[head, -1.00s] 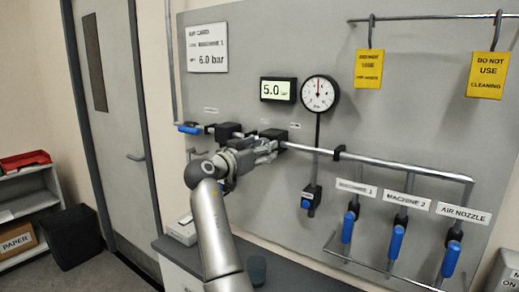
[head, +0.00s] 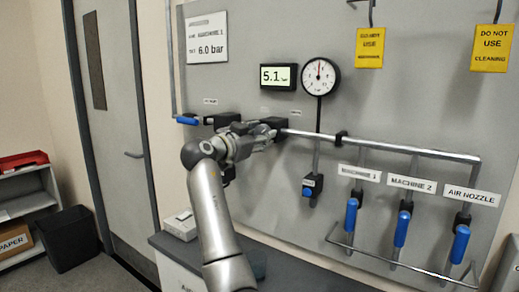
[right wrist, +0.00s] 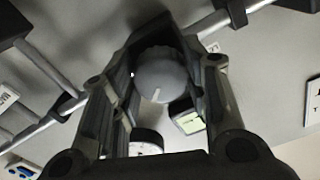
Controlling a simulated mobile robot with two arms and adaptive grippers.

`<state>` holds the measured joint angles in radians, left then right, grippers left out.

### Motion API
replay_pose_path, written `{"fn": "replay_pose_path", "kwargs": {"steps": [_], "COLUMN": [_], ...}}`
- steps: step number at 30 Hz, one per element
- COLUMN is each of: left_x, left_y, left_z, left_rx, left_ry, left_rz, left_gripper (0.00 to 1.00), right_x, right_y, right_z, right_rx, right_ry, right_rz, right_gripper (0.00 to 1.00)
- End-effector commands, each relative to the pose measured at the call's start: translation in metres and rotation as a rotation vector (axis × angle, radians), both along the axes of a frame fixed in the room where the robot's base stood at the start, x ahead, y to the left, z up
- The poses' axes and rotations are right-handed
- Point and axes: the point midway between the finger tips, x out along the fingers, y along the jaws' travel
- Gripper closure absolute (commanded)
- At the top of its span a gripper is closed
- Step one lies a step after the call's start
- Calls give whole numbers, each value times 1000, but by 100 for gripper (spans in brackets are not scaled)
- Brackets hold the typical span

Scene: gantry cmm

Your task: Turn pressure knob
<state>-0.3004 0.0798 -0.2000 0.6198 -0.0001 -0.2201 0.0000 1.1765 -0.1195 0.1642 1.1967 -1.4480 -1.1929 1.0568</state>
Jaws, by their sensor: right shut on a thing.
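The pressure knob (right wrist: 160,78) is a round grey knob with a white mark, seen between the fingers in the right wrist view. My right gripper (head: 266,136) is shut on it at the pipe on the grey panel; the fingers (right wrist: 165,85) lie on both sides of it. In the head view the gripper hides the knob. The digital display (head: 279,77) reads 5.1. The round dial gauge (head: 320,76) has a red needle pointing about straight up. A sign (head: 207,38) reads 6.0 bar. My left gripper is not in view.
A blue-handled valve (head: 187,120) is on the pipe to the left. Several blue-handled valves hang at the right, one under the Machine 2 label (head: 411,184). Yellow tags (head: 492,48) hang above. A bench with a small white box (head: 180,226) stands below.

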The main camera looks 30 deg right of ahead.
Motion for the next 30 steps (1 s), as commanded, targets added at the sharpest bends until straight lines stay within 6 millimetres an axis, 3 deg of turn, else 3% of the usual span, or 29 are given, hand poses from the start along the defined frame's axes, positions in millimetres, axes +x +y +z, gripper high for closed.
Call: {"fn": "replay_pose_path", "kwargs": {"steps": [1, 9, 21, 30], "left_x": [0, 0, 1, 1], "left_y": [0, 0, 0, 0], "left_z": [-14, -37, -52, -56], "left_rx": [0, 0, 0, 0], "left_ry": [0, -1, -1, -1], "left_rz": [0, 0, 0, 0], "left_gripper": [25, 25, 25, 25], "right_x": [0, 0, 1, 1], "right_y": [0, 0, 1, 1], "right_z": [-6, -3, 0, 1], "right_rx": [15, 112, 226, 264], "right_ry": [-41, -275, -545, -637], "right_rz": [-1, -1, 1, 0], "right_gripper": [82, 82, 82, 82]}}
